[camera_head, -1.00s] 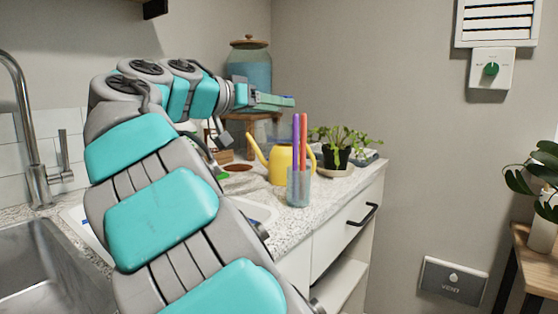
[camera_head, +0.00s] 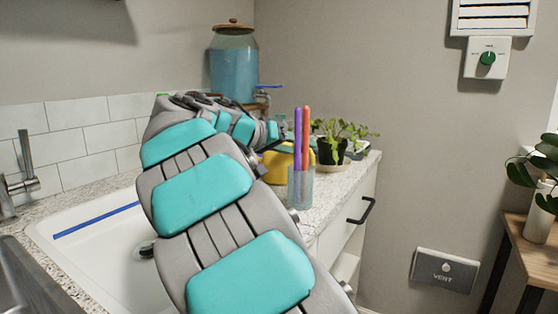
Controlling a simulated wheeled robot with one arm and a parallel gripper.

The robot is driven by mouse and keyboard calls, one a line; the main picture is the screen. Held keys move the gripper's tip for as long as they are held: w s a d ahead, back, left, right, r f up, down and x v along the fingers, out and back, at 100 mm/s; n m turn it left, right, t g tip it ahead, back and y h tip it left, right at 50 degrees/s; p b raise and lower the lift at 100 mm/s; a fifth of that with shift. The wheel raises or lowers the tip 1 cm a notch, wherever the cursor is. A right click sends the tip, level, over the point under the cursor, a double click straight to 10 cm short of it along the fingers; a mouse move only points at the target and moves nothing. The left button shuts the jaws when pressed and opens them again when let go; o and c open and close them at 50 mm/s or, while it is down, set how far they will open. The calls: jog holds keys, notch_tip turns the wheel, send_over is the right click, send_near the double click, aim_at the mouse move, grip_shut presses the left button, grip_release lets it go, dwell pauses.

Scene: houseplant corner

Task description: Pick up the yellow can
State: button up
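The yellow can (camera_head: 277,168) is a watering can on the countertop, behind a clear cup of pens. My arm and the cup hide much of it; its yellow body shows between them. My gripper (camera_head: 273,130) is at the far end of my arm, at about the can's top in the picture. Its fingers are small and partly hidden, so I cannot tell if they are open or touching the can.
The clear cup (camera_head: 300,188) with a purple and an orange pen stands in front of the can. A potted plant (camera_head: 334,150) is to its right. A glass dispenser (camera_head: 233,70) stands behind. The white sink (camera_head: 100,245) is at the left, and the counter edge runs along the right.

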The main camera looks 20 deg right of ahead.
jog(key=x, duration=0.4)
jog(key=shift+f+p, duration=0.25)
jog(key=shift+p, duration=0.05)
grip_shut()
dwell(1.1)
